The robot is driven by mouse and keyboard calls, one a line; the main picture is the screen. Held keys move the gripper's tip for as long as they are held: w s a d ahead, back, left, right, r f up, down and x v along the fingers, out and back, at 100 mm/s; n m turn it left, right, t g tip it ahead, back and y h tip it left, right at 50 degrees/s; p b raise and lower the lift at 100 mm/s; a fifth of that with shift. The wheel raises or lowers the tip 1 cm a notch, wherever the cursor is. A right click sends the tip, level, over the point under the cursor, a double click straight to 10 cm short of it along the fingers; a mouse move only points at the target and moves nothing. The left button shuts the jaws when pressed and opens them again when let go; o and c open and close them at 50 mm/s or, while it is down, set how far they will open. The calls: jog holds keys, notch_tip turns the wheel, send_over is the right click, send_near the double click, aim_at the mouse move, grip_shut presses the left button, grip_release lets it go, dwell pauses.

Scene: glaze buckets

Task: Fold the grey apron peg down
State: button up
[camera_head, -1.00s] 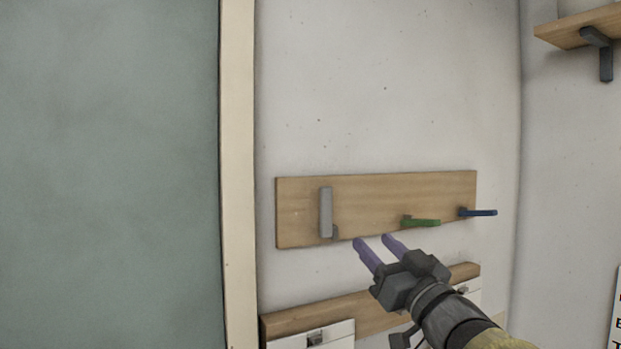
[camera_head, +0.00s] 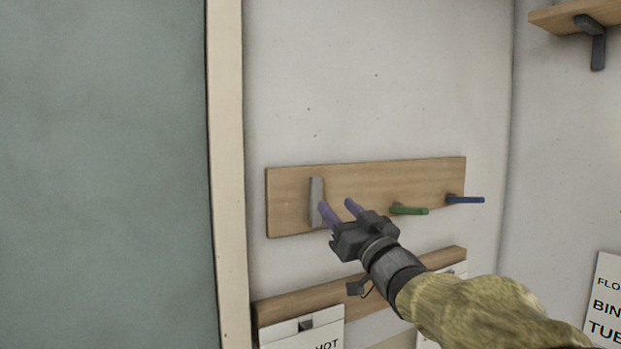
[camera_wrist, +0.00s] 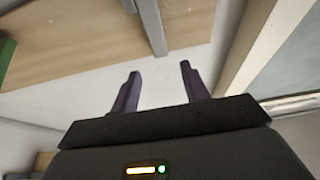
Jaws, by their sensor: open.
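The grey apron peg (camera_head: 316,192) stands upright against the wooden peg board (camera_head: 283,200), near its left end. In the wrist view the grey peg (camera_wrist: 152,25) is a bar at the top, ahead of the fingers. My gripper (camera_head: 338,206) is open and empty, its two purple fingers pointing at the board. In the head view the left fingertip overlaps the lower part of the grey peg; I cannot tell whether they touch. In the wrist view my gripper (camera_wrist: 160,70) shows a clear gap between its fingers and nothing between them.
To the right, a green peg (camera_head: 410,210) and a blue peg (camera_head: 466,199) stick out from the board. A lower wooden rail (camera_head: 285,309) holds white cards. A door frame (camera_head: 226,170) is at left, a shelf (camera_head: 575,18) at upper right. The wall above the board is clear.

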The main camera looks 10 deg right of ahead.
aim_at(318, 185)
jog(key=p+x, duration=0.3)
jog(key=x, duration=0.6)
jog(key=shift+p, duration=0.4)
jog(key=shift+s+f, duration=0.1)
grip_shut()
